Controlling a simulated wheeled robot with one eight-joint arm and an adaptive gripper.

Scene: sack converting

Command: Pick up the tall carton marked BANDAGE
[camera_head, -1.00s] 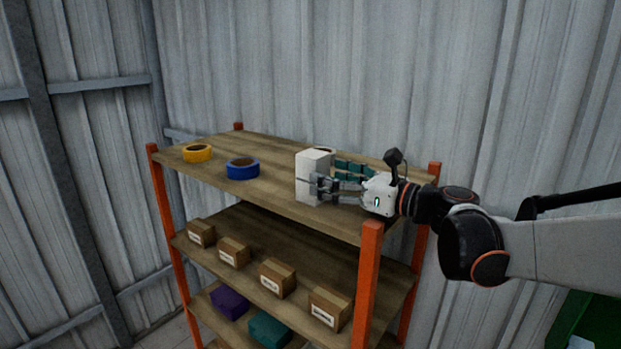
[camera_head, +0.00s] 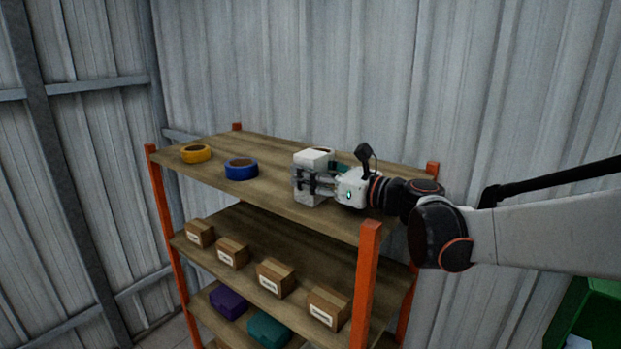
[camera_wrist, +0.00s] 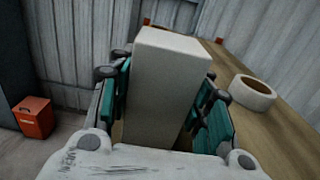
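A tall plain white carton (camera_head: 311,193) stands upright near the front edge of the top shelf. It also fills the middle of the wrist view (camera_wrist: 163,90). No marking shows on its visible faces, so I cannot read BANDAGE. My gripper (camera_head: 312,183) comes in level from the right, with a finger on each side of the carton. In the wrist view the teal pads of my gripper (camera_wrist: 163,95) lie very close along both sides of it. Whether both pads press on it is unclear. The carton's base appears to rest on the shelf.
The top shelf (camera_head: 262,197) also bears a yellow tape roll (camera_head: 196,153), a blue tape roll (camera_head: 241,170) and a pale roll (camera_wrist: 253,92) behind the carton. Small brown boxes (camera_head: 275,278) line the shelf below. An orange post (camera_head: 366,285) rises at the front right corner.

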